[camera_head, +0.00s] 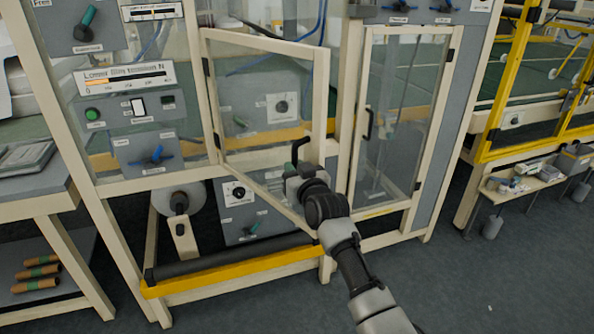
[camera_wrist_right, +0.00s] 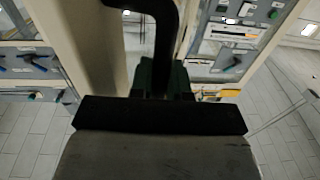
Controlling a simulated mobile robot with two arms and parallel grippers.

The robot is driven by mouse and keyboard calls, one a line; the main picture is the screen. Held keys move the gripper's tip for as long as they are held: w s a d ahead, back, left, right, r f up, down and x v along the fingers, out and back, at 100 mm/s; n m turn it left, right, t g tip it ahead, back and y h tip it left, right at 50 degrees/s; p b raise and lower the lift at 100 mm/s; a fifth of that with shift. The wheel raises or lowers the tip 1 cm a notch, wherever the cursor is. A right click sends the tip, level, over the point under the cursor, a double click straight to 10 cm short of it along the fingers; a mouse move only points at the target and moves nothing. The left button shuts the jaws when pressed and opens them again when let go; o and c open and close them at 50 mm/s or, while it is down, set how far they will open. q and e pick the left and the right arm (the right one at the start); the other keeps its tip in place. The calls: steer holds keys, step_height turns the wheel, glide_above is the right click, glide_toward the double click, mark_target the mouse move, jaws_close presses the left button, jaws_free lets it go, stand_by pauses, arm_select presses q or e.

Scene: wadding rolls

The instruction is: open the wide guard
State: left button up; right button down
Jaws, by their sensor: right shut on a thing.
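The wide guard (camera_head: 262,41) is a clear panel in a cream frame, hinged on its left side. It stands partly open, its right edge swung out from the machine toward me. My right gripper (camera_head: 298,171) is shut on its black handle (camera_head: 299,147), low on the free edge. In the right wrist view the handle (camera_wrist_right: 166,38) runs down between the fingers of the gripper (camera_wrist_right: 162,80), beside the cream frame. The fingertips are partly hidden by the gripper body. My left gripper is not in view.
A narrow guard (camera_head: 397,125) with its own black handle is closed to the right. A yellow bar and dark roller (camera_head: 230,257) jut out low below the wide guard. A side table (camera_head: 35,180) stands at left. The grey floor (camera_head: 470,285) in front at right is clear.

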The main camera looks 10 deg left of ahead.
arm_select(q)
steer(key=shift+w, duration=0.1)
arm_select(e)
steer(key=shift+r, duration=0.3)
steer(key=c, duration=1.4)
jaws_free()
steer(key=shift+a, duration=0.1)
steer(key=shift+w+a+f, duration=0.1)
steer(key=shift+a+f, duration=0.05)
steer(key=shift+a, duration=0.05)
steer(key=shift+d+f, duration=0.1)
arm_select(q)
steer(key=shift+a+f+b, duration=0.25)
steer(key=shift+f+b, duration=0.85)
arm_select(e)
steer(key=v, duration=1)
steer(key=shift+s, duration=0.4)
steer(key=shift+d, duration=0.1)
